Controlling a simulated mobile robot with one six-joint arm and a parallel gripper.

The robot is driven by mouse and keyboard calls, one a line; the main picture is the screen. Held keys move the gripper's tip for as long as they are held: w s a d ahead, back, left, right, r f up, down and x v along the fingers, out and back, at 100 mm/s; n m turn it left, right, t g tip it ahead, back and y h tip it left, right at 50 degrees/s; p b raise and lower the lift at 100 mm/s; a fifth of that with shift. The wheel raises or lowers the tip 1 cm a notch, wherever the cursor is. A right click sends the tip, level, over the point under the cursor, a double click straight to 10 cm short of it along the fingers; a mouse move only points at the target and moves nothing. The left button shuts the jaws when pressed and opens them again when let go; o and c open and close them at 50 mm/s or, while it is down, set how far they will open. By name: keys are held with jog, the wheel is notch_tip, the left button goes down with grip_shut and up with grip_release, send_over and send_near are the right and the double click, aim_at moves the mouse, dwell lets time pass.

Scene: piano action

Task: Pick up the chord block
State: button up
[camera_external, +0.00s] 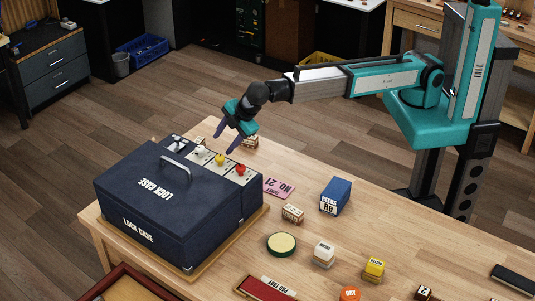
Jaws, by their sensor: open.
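Several small blocks are on the wooden table, and I cannot tell for sure which is the chord block. A pale wooden block with dark marks (292,213) sits in front of the pink card. Another small wooden block (250,142) stands near the table's back edge, just right of my gripper. A white block (324,253) and a yellow one (374,268) sit nearer the front.
A dark blue lock case (165,223) with a handle and colored knobs fills the table's left. A blue box (335,196), pink card (278,187), round green-rimmed tin (282,244) and red tray (268,288) lie right of it. Bare table (420,250) shows at the right.

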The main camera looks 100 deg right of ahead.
jog(key=s+a+f+n+g+y+p, duration=0.15)
jog(key=s+a+n+g, duration=0.25)
jog(key=s+a+n, duration=0.7)
jog(key=r+n+g+y+b, duration=0.15)
jog(key=n+b, duration=0.25)
jog(key=n, duration=0.4)
send_over(293, 210)
jog(key=shift+s+d+f+t, duration=0.1)
jog(key=shift+s+f+t, duration=0.15)
jog(key=shift+s, duration=0.15)
jog(key=shift+f+m, duration=0.1)
jog(key=shift+m, duration=0.2)
jog(key=shift+f+p, duration=1.1)
jog(key=shift+f, duration=3.1)
jog(key=shift+w+f+p, duration=0.2)
jog(key=shift+f+p, duration=0.25)
jog(key=shift+f, duration=0.3)
jog(key=shift+w+f+p, duration=0.15)
jog(key=shift+f+p, duration=0.3)
jog(key=shift+f, duration=1.4)
